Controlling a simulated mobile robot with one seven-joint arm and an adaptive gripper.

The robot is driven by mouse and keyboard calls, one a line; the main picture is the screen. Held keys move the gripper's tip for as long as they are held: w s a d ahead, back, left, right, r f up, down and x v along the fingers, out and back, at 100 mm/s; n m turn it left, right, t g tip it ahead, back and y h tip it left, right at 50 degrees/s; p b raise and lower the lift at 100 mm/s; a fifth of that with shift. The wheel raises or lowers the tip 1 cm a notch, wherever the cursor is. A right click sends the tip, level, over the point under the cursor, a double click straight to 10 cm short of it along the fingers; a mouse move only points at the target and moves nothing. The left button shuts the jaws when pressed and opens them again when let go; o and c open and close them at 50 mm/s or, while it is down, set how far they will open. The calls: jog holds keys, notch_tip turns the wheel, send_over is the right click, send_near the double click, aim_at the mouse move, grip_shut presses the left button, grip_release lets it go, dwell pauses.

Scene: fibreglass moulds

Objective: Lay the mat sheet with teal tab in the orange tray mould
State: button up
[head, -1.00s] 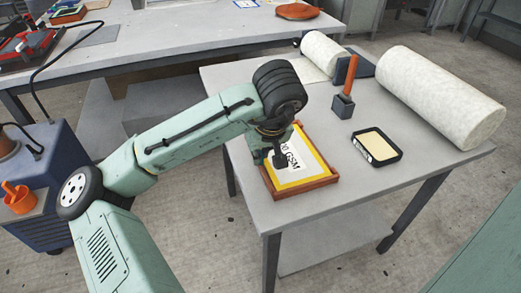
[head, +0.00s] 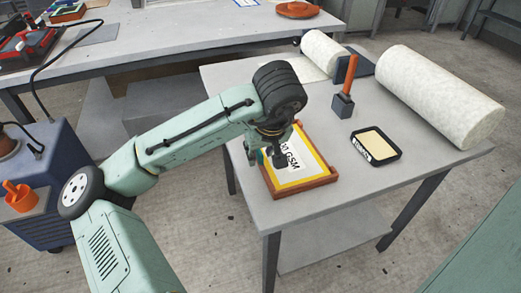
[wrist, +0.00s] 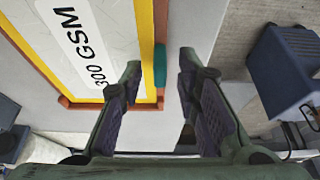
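A white mat sheet (head: 296,167) with a yellow border and a "300 GSM" label lies in a brown wooden frame on the near grey table. Its teal tab (wrist: 160,58) stands at the sheet's edge beside the frame in the wrist view. My gripper (head: 277,160) is over the sheet's left edge in the head view. In the wrist view its fingers (wrist: 158,85) are open, with the tab in line with the gap between them. I cannot tell whether they touch it. An orange shallow piece (head: 298,9), possibly the tray mould, sits on the far bench.
A small black tray (head: 376,158) with a cream sheet and an orange-handled tool in a grey block (head: 342,106) stand right of the frame. White rolls (head: 440,95) lie behind. Red moulds (head: 28,47) are on the far bench's left. The near table's front right is clear.

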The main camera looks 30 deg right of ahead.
jog(key=shift+r, duration=0.15)
jog(key=v, duration=1.1)
jog(key=shift+s+r, duration=0.3)
jog(key=shift+r, duration=0.05)
jog(key=shift+a, duration=0.1)
